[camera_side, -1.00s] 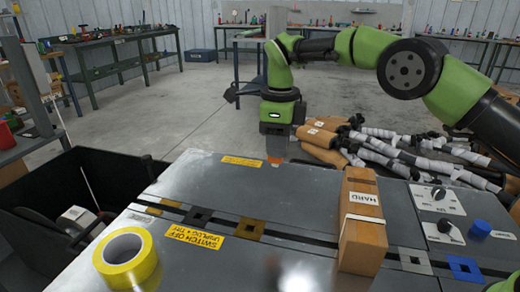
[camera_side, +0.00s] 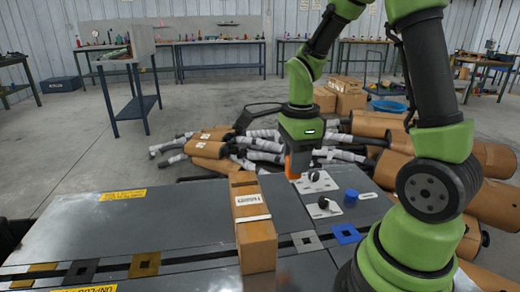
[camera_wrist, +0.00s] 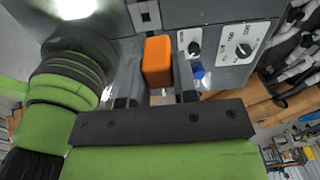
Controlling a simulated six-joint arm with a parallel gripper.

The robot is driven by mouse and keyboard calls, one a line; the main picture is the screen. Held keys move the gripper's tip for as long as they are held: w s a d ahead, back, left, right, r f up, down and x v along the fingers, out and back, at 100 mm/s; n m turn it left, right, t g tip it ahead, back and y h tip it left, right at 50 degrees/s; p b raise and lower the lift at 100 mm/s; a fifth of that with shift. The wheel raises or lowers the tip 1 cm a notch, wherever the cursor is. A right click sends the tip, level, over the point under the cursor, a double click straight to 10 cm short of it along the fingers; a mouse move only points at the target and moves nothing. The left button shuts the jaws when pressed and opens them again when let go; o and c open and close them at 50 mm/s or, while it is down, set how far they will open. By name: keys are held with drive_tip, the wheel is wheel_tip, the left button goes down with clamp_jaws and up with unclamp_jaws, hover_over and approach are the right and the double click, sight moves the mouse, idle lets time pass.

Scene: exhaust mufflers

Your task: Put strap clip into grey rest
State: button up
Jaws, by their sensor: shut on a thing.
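The strap clip looks to be the orange block (camera_wrist: 157,62) between my two fingers in the wrist view. It also shows as an orange piece (camera_side: 292,162) below my wrist in the side view. My gripper (camera_wrist: 158,88) is shut on it and holds it above the bench's right part, near the knob panel. The grey rest looks to be the light grey square plate with a dark square hole (camera_side: 306,241), set on the dark slot right of the cardboard box. A grey holed square (camera_wrist: 146,15) shows at the wrist view's top.
A tall cardboard box (camera_side: 255,235) stands across the slot, left of the light grey plate. A blue holed plate (camera_side: 346,234) lies right of it. Black knobs (camera_side: 323,203) and a blue knob (camera_side: 351,195) rise from the bench. Wrapped mufflers (camera_side: 265,145) are piled behind.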

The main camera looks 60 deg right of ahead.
drive_tip(key=s+f, duration=0.4)
drive_tip(key=f, duration=0.4)
drive_tip(key=shift+s+f, duration=0.3)
drive_tip(key=shift+s, duration=0.05)
drive_tip(key=shift+f, duration=2.9)
drive_tip(key=shift+f, duration=0.4)
drive_tip(key=o, duration=1)
drive_tip(key=shift+c, duration=0.2)
